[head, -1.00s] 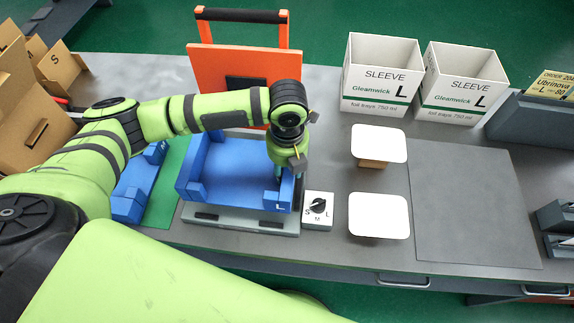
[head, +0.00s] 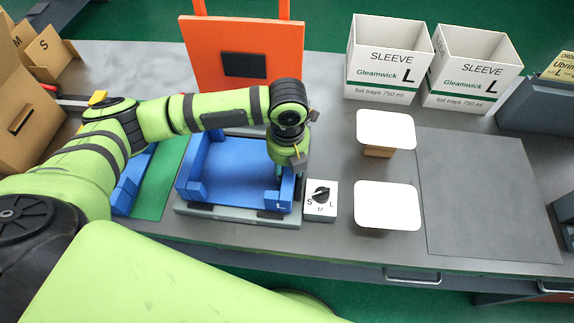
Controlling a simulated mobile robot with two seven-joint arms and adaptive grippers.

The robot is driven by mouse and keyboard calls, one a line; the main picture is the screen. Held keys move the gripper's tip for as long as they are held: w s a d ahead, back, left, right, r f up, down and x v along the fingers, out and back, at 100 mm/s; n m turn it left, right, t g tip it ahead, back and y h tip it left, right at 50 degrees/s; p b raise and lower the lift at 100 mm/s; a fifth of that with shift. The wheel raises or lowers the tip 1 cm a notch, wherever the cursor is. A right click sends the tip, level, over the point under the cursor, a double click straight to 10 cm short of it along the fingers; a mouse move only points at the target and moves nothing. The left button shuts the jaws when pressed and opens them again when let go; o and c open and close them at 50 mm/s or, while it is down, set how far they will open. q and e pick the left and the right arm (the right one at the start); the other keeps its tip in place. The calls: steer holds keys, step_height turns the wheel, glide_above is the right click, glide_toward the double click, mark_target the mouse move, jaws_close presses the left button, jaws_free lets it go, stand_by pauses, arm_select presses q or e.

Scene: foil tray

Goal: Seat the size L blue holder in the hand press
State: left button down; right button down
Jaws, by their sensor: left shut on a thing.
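The blue holder marked L (head: 235,178) is an open blue frame with raised corners. It lies over the grey base of the hand press (head: 185,213), in front of the upright orange plate (head: 205,60) with its dark square pad. The holder looks level and very low on the base; I cannot tell whether it is fully down. My left gripper (head: 279,176) points down and is shut on the holder's right wall. The fingertips are partly hidden. My right gripper is not in view.
A dial box (head: 320,213) marked S, M, L stands close right of the press. Two white lids (head: 386,130) (head: 387,205) are farther right. Two sleeve boxes (head: 385,75) (head: 470,85) stand behind. Another blue holder (head: 128,192) lies left on a green mat (head: 160,190), partly hidden.

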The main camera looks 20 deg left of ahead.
arm_select(q)
steer(key=shift+s+f, duration=0.15)
steer(key=shift+f, duration=0.05)
steer(key=c, duration=0.7)
jaws_free()
